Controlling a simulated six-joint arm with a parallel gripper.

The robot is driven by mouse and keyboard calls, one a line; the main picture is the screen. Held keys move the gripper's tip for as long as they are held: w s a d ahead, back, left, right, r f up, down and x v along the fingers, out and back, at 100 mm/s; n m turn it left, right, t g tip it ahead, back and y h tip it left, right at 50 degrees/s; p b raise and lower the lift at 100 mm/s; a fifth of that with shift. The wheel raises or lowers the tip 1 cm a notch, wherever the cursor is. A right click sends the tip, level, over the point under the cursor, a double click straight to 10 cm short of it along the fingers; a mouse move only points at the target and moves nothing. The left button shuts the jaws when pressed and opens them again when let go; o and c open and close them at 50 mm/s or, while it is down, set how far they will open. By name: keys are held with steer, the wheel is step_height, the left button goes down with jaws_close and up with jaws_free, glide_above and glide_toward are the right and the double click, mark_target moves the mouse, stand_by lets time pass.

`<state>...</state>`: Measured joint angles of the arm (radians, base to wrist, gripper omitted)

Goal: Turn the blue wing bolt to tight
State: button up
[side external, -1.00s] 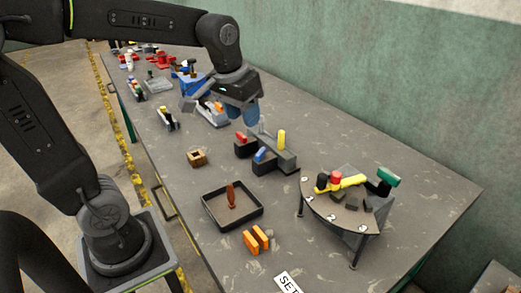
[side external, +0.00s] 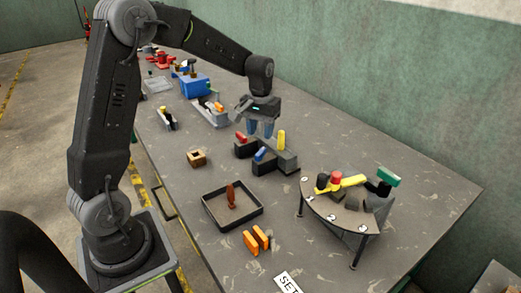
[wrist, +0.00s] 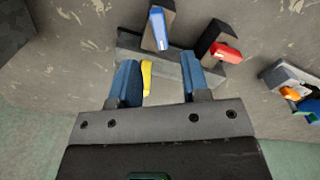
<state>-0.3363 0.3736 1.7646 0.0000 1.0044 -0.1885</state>
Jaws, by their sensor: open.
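The blue wing bolt (side external: 260,154) sits on a dark block at the front of a grey fixture (side external: 285,160). In the wrist view the blue wing bolt (wrist: 158,27) is upper centre, ahead of the fingertips and apart from them. A red wing bolt (side external: 241,138) and a yellow one (side external: 281,140) are on the same fixture. My gripper (side external: 260,130) points down behind the fixture, its blue fingers apart and empty. In the wrist view the yellow wing bolt (wrist: 146,78) shows beside the left finger of my gripper (wrist: 160,75); I cannot tell whether they touch.
A black-rimmed tray (side external: 207,212) with a brown piece, a wooden block (side external: 197,158) and orange pieces (side external: 256,240) lie nearer the camera. A numbered curved stand (side external: 318,209) is at right. A grey holder (side external: 208,114) is left of my gripper. Bare table lies behind the fixture.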

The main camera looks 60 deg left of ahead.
mark_target(261, 151)
step_height(261, 151, down, 7)
steer(key=shift+f, duration=0.1)
steer(key=shift+c, duration=0.3)
jaws_close()
